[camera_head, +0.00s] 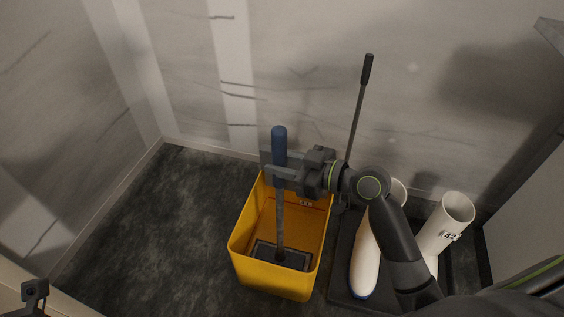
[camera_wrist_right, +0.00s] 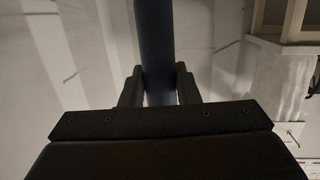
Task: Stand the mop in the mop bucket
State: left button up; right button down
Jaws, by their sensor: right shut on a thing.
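The yellow mop bucket (camera_head: 242,259) stands on the dark floor in the middle of the head view. The mop (camera_head: 279,222) is upright, with its blue handle grip at the top and its dark flat head down inside the bucket. I cannot tell whether the head touches the bucket floor. My right gripper (camera_head: 279,166) is shut around the blue grip above the bucket's back rim. In the right wrist view the blue handle (camera_wrist_right: 155,45) runs between the two fingers. A small part of my left gripper (camera_head: 35,291) shows at the lower left corner, away from the bucket; its jaws are unclear.
A thin dark rod with a black grip (camera_head: 367,70) leans upright near the back wall. Walls close in behind and at left. The floor left of the bucket is clear.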

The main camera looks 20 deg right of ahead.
dwell(0.3)
jog(key=c, duration=1)
grip_release()
jog(key=shift+f, duration=0.2)
jog(key=shift+c, duration=0.8)
jog(key=shift+r, duration=0.1)
jog(key=v, duration=1)
jog(key=shift+r, duration=0.1)
